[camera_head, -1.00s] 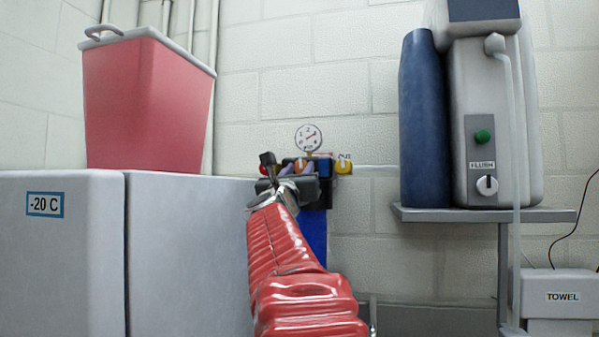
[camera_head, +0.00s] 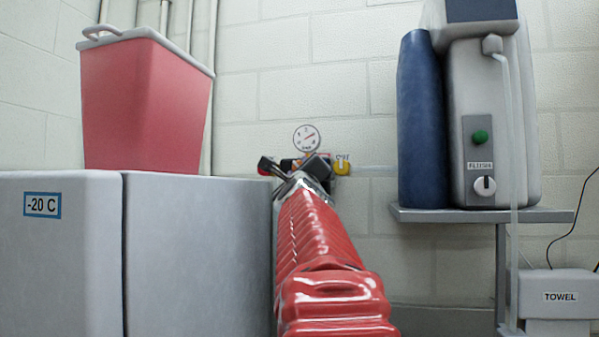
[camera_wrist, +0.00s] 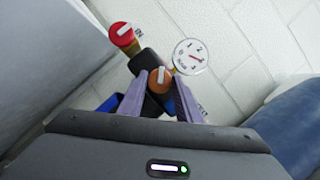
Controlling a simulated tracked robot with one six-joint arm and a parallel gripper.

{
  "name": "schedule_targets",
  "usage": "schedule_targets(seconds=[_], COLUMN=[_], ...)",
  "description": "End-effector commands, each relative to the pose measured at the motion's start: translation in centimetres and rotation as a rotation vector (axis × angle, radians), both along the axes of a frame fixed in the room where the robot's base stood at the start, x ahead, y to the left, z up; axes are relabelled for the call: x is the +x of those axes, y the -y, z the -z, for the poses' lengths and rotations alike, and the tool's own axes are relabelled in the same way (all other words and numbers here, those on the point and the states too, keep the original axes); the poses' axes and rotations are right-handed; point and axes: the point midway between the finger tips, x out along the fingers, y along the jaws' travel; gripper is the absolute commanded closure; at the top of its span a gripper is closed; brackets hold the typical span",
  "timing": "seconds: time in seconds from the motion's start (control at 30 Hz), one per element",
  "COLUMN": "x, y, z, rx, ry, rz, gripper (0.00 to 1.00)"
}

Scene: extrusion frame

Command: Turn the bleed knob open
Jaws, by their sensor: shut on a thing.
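An orange-brown knob with a pale bar across its face shows in the wrist view (camera_wrist: 160,80), between the two lilac fingers of my gripper (camera_wrist: 158,88). My gripper is shut on this knob, one finger on each side. A red knob (camera_wrist: 122,34) is at the upper left in the wrist view. A yellow knob (camera_head: 342,167) is right of my wrist in the head view.
A round dial gauge (camera_head: 307,138) is just above the knobs. A grey -20 C cabinet (camera_head: 190,250) with a red bin (camera_head: 145,105) stands close on the left. A blue cylinder (camera_head: 420,120) and a grey machine (camera_head: 490,120) are on a shelf at the right.

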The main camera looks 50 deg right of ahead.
Motion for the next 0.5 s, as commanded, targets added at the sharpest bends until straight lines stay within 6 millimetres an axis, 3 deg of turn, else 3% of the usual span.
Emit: schedule_targets(seconds=[0.5], x=[0.09], y=[-0.04], z=[0.02], rx=[-0.051], ry=[-0.124], rz=[-0.004], gripper=[0.91])
